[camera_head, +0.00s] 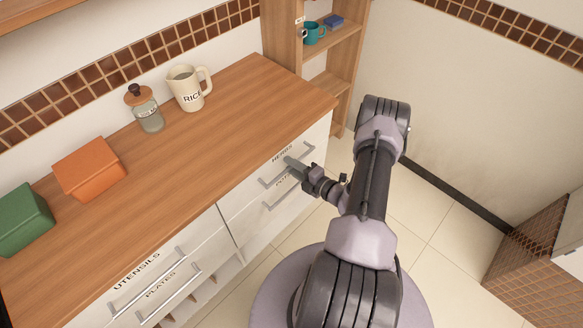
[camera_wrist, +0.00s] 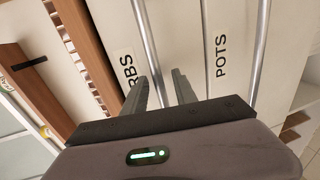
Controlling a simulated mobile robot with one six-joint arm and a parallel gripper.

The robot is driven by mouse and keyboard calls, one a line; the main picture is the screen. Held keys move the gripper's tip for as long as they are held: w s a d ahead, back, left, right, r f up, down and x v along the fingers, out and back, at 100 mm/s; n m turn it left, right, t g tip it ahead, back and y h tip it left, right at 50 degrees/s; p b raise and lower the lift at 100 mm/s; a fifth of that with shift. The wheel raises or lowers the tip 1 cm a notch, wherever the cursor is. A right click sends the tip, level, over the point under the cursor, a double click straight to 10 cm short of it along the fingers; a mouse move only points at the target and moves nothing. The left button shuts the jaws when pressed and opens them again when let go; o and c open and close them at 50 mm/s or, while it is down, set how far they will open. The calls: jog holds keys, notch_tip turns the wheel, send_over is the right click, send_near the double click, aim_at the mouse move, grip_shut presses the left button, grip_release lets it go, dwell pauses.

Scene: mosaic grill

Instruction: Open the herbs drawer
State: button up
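The herbs drawer (camera_head: 262,167) is the upper drawer at the right end of the counter, and its front looks flush with the cabinet. Its long metal bar handle (camera_head: 270,182) also shows in the wrist view (camera_wrist: 148,40), beside a partly hidden label ending in "RBS". My gripper (camera_head: 293,164) is at this handle. In the wrist view my gripper (camera_wrist: 160,76) is open, with one finger on each side of the herbs handle. I cannot tell whether either finger touches the bar.
The pots drawer (camera_wrist: 229,30) with its own bar handle is just below. The utensils drawer (camera_head: 120,285) and plates drawer are farther left. On the counter (camera_head: 170,165) stand a rice pitcher (camera_head: 187,90), a jar (camera_head: 147,112), an orange box (camera_head: 88,168) and a green box (camera_head: 22,222).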

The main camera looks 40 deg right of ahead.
jog(key=shift+w, duration=0.2)
grip_shut()
dwell(1.3)
